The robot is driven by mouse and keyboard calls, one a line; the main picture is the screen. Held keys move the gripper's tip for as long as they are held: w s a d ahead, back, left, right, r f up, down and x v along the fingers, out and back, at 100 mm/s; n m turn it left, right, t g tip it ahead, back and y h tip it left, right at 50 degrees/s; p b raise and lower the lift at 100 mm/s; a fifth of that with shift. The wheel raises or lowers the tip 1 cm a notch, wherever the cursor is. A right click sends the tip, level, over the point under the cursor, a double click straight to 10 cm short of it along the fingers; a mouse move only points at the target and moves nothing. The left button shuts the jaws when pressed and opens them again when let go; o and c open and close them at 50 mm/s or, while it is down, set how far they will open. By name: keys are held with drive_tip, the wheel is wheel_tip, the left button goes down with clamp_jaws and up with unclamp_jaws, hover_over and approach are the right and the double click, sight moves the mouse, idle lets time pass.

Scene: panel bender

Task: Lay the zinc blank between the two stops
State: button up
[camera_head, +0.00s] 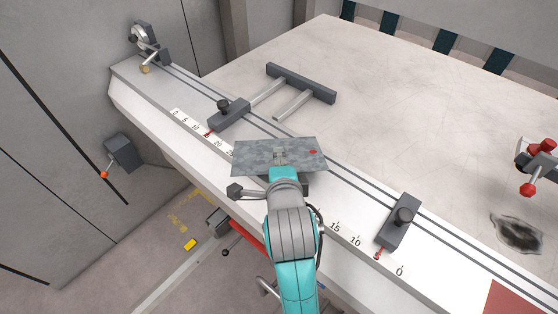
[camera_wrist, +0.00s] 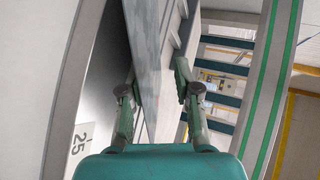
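The zinc blank (camera_head: 253,158) is a mottled grey rectangular sheet with a red dot near its right end. It lies across the scaled beam between the two stops, turned at an angle to the beam. My gripper (camera_head: 279,155) is at the middle of it, shut on it. In the wrist view the sheet (camera_wrist: 148,35) runs between the two fingers of my gripper (camera_wrist: 156,70). The dark left stop (camera_head: 229,114) and right stop (camera_head: 398,222) have black knobs and sit on the beam. The blank's underside is hidden, and I cannot tell whether it touches the beam.
The white beam (camera_head: 335,185) has a number scale and long grooves. A grey bar on two rods (camera_head: 300,83) lies behind the left stop. A red-knobbed fixture (camera_head: 537,165) stands at the right edge. The pale table (camera_head: 400,110) behind is mostly clear.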

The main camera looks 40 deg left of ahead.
drive_tip(key=shift+r, duration=0.2)
drive_tip(key=v, duration=1.2)
